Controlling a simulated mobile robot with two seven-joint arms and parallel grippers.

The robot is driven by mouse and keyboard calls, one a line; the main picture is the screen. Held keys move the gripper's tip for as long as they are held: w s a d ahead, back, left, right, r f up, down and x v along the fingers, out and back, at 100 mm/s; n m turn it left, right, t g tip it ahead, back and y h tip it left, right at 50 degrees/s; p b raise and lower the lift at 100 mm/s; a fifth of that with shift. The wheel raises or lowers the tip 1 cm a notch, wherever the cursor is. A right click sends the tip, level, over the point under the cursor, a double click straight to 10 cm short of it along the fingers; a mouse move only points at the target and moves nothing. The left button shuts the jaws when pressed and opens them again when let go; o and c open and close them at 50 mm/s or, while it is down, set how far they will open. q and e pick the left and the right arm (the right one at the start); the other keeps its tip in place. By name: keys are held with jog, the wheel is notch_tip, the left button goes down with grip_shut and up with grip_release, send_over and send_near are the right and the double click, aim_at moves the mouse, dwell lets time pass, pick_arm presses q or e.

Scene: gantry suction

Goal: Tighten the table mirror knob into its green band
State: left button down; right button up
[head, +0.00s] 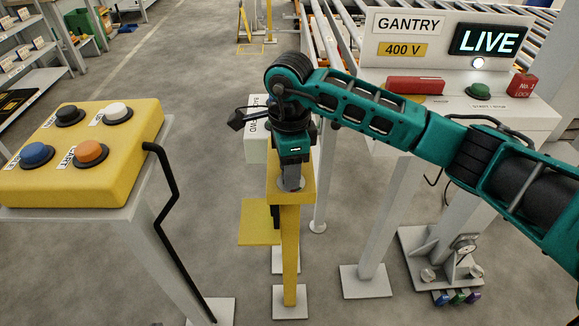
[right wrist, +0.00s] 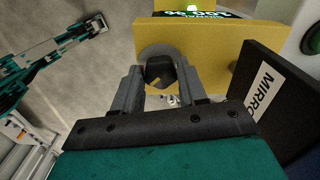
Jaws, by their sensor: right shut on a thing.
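My right gripper (head: 292,178) points down at the top of a yellow post in the head view. In the right wrist view my right gripper (right wrist: 160,88) has its two grey fingers on either side of a dark knob (right wrist: 160,73) with a grey rounded rim. It is shut on this knob, beside the yellow plate (right wrist: 215,55). In the head view the gripper hides the knob. A dark plate with a partly cut-off label (right wrist: 262,93) starting "MIRRO" stands at the right of the wrist view. I cannot make out a green band on the knob.
A yellow button box (head: 85,150) on a pale stand is at the left, with a bent black rod (head: 168,200). The gantry cabinet (head: 475,75) with a lit LIVE sign is at the right.

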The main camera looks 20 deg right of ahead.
jog(key=shift+m, duration=0.7)
jog(key=o, duration=0.9)
jog(key=shift+o, duration=0.8)
notch_tip(320, 180, up, 13)
